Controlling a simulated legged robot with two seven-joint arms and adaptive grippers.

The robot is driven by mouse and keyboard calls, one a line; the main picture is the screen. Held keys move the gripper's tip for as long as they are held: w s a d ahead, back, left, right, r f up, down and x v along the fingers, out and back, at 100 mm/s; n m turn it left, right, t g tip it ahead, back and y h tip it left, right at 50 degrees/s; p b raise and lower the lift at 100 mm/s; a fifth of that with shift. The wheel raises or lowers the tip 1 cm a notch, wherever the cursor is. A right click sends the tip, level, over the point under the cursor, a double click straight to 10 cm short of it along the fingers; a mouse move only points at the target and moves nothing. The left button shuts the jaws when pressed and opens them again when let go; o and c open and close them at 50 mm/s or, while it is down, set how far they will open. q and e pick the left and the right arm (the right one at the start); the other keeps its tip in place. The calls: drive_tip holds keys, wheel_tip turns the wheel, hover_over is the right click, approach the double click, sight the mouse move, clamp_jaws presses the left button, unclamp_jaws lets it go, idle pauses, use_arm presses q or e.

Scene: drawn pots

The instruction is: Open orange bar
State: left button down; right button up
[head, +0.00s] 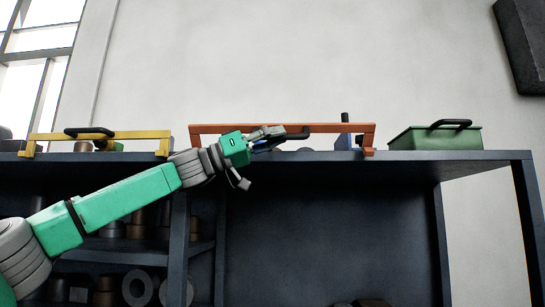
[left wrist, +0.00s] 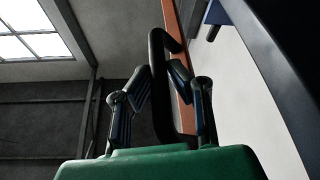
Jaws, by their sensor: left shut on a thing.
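The orange bar (head: 335,128) lies across the front of the dark shelf top in the head view, with a short leg at each end. It also shows in the left wrist view (left wrist: 171,22), running up and away behind a black handle (left wrist: 154,48). My left gripper (head: 272,139) is at the middle of the bar, shut on the black handle (head: 298,133). In the left wrist view its two fingers (left wrist: 160,82) close in on the handle from both sides. The gripper hides part of the bar and handle in the head view. My right gripper is in neither view.
A yellow bar (head: 130,135) with a black handle stands at the left on the shelf top. A green box (head: 440,139) with a black handle is at the right. A blue item (head: 343,142) stands behind the orange bar. Shelves below hold several round parts.

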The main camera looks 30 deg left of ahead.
use_arm(q)
drive_tip(key=shift+d+f+m+g+h+b, duration=0.1)
drive_tip(key=shift+f+m+g+h+b, duration=0.4)
drive_tip(key=shift+m, duration=0.85)
drive_tip(key=shift+d+f+m+g+h+b, duration=0.1)
drive_tip(key=shift+f+m+g+h+b, duration=0.2)
drive_tip(key=shift+f+m+g+b, duration=0.7)
drive_tip(key=shift+d+f+m+g+h+b, duration=0.1)
drive_tip(key=shift+f+m+g+h+b, duration=0.2)
drive_tip(key=shift+m, duration=1.35)
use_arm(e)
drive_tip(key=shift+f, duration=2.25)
use_arm(q)
drive_tip(key=shift+r, duration=0.1)
drive_tip(key=c, duration=1.7)
unclamp_jaws()
drive_tip(key=shift+o, duration=0.8)
drive_tip(key=shift+w+d, duration=0.3)
drive_tip(key=shift+w, duration=0.1)
drive_tip(key=v, duration=1.1)
drive_tip(key=shift+s+a+f, duration=0.15)
drive_tip(key=shift+a+f, duration=0.1)
drive_tip(key=shift+a, duration=0.05)
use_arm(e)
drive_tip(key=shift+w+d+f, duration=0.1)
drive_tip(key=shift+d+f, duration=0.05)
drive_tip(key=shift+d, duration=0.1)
